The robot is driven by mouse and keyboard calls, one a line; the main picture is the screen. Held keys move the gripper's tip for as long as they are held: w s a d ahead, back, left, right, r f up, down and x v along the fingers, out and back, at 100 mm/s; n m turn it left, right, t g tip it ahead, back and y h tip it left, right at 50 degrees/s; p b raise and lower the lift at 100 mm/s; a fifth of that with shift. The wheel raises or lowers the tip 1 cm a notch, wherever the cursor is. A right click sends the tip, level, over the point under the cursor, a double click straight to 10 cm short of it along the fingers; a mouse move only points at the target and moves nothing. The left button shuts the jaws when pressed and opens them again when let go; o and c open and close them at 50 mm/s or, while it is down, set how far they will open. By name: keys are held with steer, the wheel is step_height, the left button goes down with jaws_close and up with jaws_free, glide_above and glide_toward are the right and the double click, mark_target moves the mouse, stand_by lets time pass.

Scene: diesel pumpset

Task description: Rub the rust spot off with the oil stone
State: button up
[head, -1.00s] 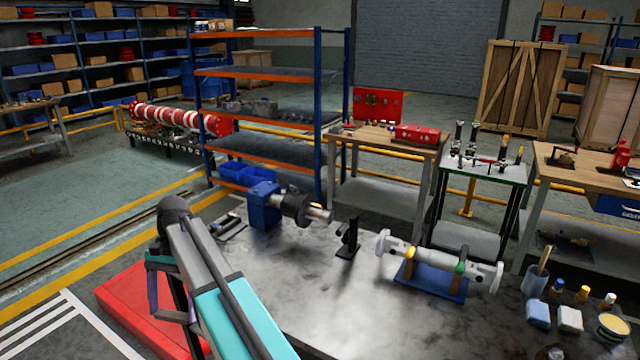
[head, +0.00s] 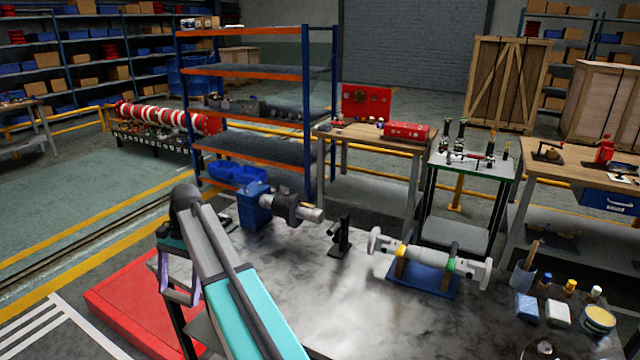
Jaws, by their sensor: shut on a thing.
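I cannot make out a rust spot or an oil stone in the head view. A pale metal shaft (head: 422,257) with yellow and green bands lies across a blue cradle (head: 432,284) on the grey metal bench top (head: 330,312). Another dark and silver shaft part (head: 290,208) sticks out to the right of a blue block-shaped holder (head: 253,205) at the bench's back left. My arm reaches up from the bottom edge and bends at the left.
A small black stand (head: 340,236) is between the two shafts. A cup with a handle (head: 523,275), a blue block (head: 527,307), a white block (head: 557,313), small bottles and a round tin (head: 598,320) crowd the bench's right end. The front middle is clear.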

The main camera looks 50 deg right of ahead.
steer(key=w+d+r+m+t+p, duration=0.1)
steer(key=w+d+r+m, duration=0.15)
steer(key=d, duration=0.45)
steer(key=w+d+r+m+t+p, duration=0.1)
steer(key=w+d+m+p, duration=0.15)
steer(key=d, duration=0.55)
steer(key=s+d+r+m+t+h+p, duration=0.1)
steer(key=d+m, duration=0.4)
steer(key=d, duration=0.8)
steer(key=s+d+r+m+t+h+p, duration=0.1)
steer(key=d+r+m, duration=0.3)
steer(key=d, duration=0.9)
steer(key=s+d+r+m+t+p, duration=0.2)
steer(key=d+m, duration=0.3)
steer(key=d, duration=0.8)
steer(key=shift+s+d+r+m+h+p, duration=0.15)
steer(key=shift+s+r+m+h+p, duration=0.25)
steer(key=shift+s, duration=0.45)
steer(key=shift+f+b, duration=1.6)
steer(key=shift+f, duration=0.8)
steer(key=shift+f, duration=1.05)
